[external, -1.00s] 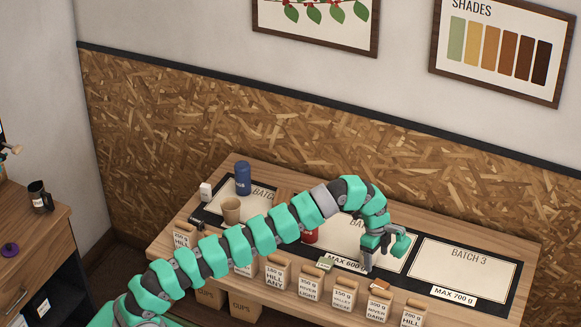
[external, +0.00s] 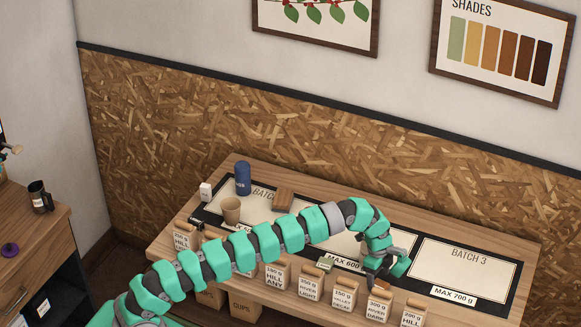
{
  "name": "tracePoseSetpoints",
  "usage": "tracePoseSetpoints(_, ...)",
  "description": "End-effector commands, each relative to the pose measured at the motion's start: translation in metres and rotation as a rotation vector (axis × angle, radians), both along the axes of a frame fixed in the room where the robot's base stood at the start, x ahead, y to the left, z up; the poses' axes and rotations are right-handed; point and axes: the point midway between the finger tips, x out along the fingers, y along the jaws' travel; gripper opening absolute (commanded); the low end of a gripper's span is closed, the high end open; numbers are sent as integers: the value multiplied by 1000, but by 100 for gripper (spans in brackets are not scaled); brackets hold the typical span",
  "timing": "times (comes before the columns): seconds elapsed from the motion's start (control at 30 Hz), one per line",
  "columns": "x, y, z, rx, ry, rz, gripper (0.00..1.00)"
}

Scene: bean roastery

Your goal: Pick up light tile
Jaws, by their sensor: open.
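My gripper (external: 376,278) is open and points down at the front edge of the table, behind the row of labelled bags. A small orange-brown tile (external: 384,287) lies at its fingertips, partly hidden by them; I cannot tell whether they touch it. A small green tile (external: 325,264) lies farther left, behind the bags. I cannot read a label that tells which tile is the light one.
Several labelled bags (external: 344,299) line the front edge. The Batch 3 mat (external: 466,262) is empty. My arm crosses over the middle mat.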

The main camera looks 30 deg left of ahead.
Motion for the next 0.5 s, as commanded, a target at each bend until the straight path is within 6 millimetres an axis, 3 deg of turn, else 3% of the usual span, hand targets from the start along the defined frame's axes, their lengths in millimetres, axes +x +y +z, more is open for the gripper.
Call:
tracePoseSetpoints(0.2,0,-4,-25,1,0,-1,73)
tracePoseSetpoints(0.43,0,-4,-28,1,-1,-1,73)
tracePoseSetpoints(0.47,0,-4,-28,1,-1,-1,70)
tracePoseSetpoints(0.5,0,-4,-28,1,-1,-1,59)
